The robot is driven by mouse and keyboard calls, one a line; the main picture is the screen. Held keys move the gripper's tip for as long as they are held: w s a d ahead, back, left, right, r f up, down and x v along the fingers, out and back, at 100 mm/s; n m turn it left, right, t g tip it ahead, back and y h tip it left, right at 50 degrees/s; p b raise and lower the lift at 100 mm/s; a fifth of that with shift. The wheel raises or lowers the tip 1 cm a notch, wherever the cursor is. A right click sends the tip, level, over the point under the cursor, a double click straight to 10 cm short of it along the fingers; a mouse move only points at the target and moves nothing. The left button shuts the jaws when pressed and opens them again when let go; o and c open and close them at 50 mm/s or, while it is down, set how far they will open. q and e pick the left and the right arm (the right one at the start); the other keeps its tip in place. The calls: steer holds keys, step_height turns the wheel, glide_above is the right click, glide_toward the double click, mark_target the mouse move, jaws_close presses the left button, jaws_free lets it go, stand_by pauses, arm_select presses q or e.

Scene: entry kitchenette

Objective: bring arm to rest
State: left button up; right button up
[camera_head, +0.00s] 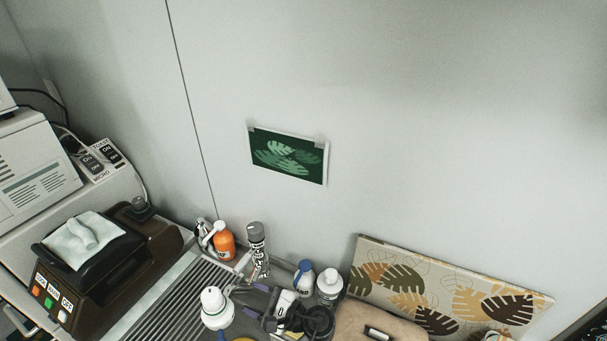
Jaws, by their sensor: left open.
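My left gripper (257,300) is at the bottom centre, a dark shape with purple-grey tips over the grey ribbed drainboard. It is open, with nothing seen between its fingers. It is small and crowded by bottles, so its exact outline is hard to tell. A white bottle or rounded white part (216,309) is just left of it. My right gripper is not in view.
An orange bottle (223,241), a grey-capped can (257,247) and white bottles (329,285) stand along the wall. A brown appliance (120,262) with a cloth is left. A leaf-pattern board (470,300) leans right, behind a tan slotted object (350,325).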

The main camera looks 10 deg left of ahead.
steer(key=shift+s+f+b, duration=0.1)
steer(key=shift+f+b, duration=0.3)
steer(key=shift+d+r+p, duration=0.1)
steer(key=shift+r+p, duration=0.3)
steer(key=shift+p, duration=0.05)
arm_select(q)
steer(key=s+a+f+n+g+h+p, duration=0.1)
steer(key=s+a+f+n+h, duration=0.15)
steer(key=s, duration=0.35)
steer(key=s+a+f+n+h+p, duration=0.2)
steer(key=s+a+f+h, duration=0.1)
steer(key=s+f, duration=0.15)
steer(key=s+a+f+n+g+h+p, duration=0.1)
steer(key=s+a+f+n+h, duration=0.15)
steer(key=s, duration=0.35)
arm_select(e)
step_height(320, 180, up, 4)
arm_select(q)
steer(key=s+d+r+n+t+h+p, duration=0.1)
steer(key=s+d+r+n+h+p, duration=0.1)
steer(key=s, duration=0.5)
steer(key=s+d+r+n+h+p, duration=0.3)
steer(key=s+r+h, duration=0.4)
steer(key=s, duration=0.1)
steer(key=shift+s+d+t+h, duration=0.25)
steer(key=shift+d+t+h, duration=0.15)
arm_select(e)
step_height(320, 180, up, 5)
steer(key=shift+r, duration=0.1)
